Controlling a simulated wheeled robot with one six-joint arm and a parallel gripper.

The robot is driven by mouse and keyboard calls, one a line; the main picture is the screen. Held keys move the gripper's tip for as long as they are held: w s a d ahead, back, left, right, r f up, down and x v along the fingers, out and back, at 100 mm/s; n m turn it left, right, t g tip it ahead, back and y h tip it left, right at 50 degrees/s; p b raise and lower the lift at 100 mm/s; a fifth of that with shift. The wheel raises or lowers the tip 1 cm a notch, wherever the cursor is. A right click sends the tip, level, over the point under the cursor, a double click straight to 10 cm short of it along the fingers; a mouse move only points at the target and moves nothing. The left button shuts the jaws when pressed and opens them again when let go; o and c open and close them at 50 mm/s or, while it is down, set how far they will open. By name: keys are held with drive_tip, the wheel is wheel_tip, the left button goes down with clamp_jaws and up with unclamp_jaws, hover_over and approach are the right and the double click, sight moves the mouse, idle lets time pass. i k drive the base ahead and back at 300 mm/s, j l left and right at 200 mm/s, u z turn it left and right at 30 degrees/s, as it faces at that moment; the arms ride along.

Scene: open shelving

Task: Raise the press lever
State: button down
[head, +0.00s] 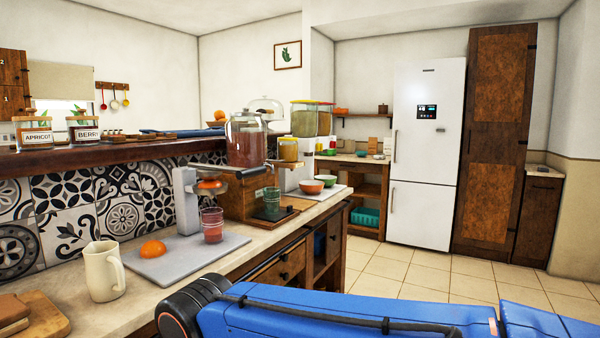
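A grey citrus press (186,202) stands upright on a light grey board on the counter. An orange piece (208,184) shows at the front of its head. A dark bar runs right from near the top of the press toward the drink dispenser; I cannot tell whether it is the press lever or part of the dispenser stand. A glass with red contents (212,226) stands below the press head. A cut orange half (153,249) lies on the board (180,266) to the left. My blue arm crosses the bottom right, but my gripper is not in view.
A cream jug (104,271) stands left of the board. A dispenser with dark red contents (246,140) stands on a wooden stand (233,203) behind the press, with a dark green glass (271,200) before it. The tiled floor (400,270) on the right is clear.

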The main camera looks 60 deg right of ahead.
sight(208, 171)
drive_tip(key=z, duration=1.25)
